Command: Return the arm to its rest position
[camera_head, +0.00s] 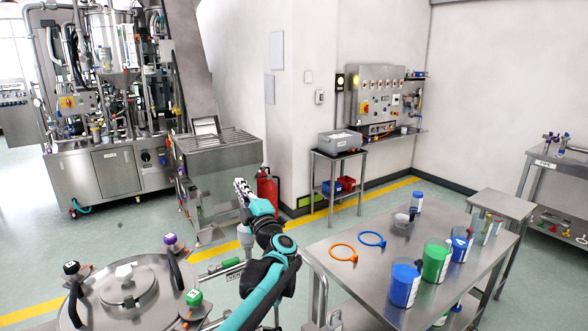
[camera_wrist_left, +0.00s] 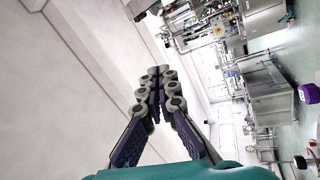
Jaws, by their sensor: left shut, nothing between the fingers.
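My left arm reaches up from the bottom of the head view, teal and black. Its gripper (camera_head: 242,187) points up and away, in front of the steel cabinet and the white wall. In the left wrist view the left gripper (camera_wrist_left: 155,95) has its fingertips together with nothing between them. It is in free air and touches nothing that I can see. My right gripper does not show in either view.
A steel table (camera_head: 455,222) at the right bears blue and green containers and orange and blue rings. A round steel lid (camera_head: 125,300) with coloured knobs is at the lower left. A steel cabinet (camera_head: 220,155) stands behind the gripper. Floor shows between them.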

